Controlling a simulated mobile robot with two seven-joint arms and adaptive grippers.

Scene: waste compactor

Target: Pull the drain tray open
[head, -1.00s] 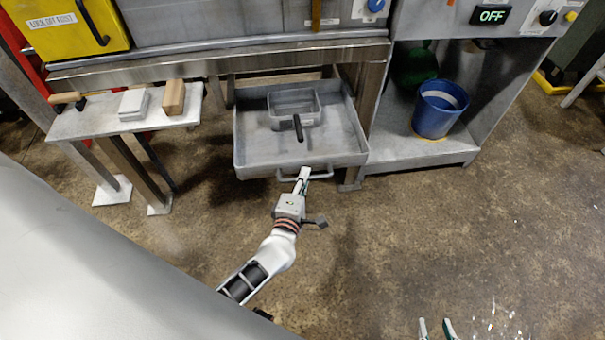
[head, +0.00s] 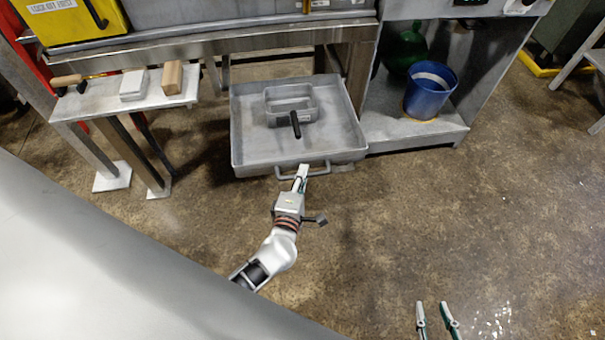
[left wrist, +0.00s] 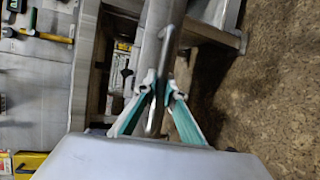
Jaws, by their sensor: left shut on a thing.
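The drain tray (head: 245,150) is a shallow grey metal pan, standing out from under the compactor bench in the head view. A small grey box (head: 290,103) with a black handle sits inside it. My left gripper (head: 302,172) is shut on the tray's front bar handle (head: 322,170). In the left wrist view, the left gripper's fingers (left wrist: 162,90) are on either side of a grey bar. My right gripper (head: 435,307) is empty at the bottom of the head view, its fingertips apart.
A side shelf (head: 75,108) at left holds a white block, a wooden block and a wooden-handled tool. A blue bucket (head: 430,90) and a green round container (head: 405,48) stand on the low shelf at right. The concrete floor before the tray is clear.

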